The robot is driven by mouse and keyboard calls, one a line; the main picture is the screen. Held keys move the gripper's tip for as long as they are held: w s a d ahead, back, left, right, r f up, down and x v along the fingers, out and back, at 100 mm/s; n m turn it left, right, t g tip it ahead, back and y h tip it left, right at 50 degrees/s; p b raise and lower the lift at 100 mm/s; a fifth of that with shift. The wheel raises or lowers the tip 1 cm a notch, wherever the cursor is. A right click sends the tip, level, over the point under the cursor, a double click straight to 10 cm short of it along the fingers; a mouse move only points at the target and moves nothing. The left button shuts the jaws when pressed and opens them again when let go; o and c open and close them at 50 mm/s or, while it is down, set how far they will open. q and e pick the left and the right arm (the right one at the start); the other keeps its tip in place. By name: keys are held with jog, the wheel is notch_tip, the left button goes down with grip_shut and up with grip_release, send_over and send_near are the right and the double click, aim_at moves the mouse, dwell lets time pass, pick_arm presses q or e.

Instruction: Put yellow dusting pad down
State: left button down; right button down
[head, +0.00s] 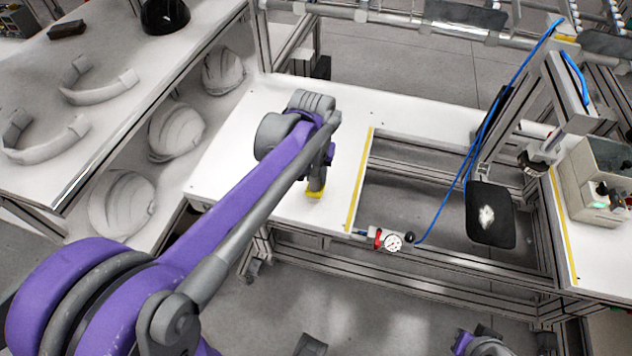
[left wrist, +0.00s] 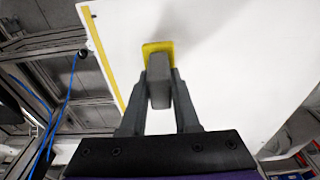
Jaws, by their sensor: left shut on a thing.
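The yellow dusting pad (head: 315,194) is at the end of my left gripper (head: 318,182), over the white tabletop (head: 240,160). In the left wrist view the fingers of my left gripper (left wrist: 160,92) are closed on a grey block, and the yellow pad (left wrist: 152,48) shows just beyond it against the white surface. The pad is at or very close to the tabletop; I cannot tell whether it touches. Most of the pad is hidden behind the grey block and fingers. My right gripper is not seen.
A yellow strip (head: 357,180) marks the table's right edge, with an open frame gap beyond. A pressure gauge (head: 393,242), blue hose (head: 468,160) and black pad (head: 490,214) are right. White helmet shells (head: 122,204) sit on a shelf left. The tabletop around the pad is clear.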

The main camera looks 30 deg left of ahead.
aim_at(316, 183)
pick_arm(q)
jog(key=shift+f, duration=1.55)
jog(key=shift+f, duration=0.15)
jog(key=c, duration=0.6)
grip_release()
jog(key=shift+c, duration=0.2)
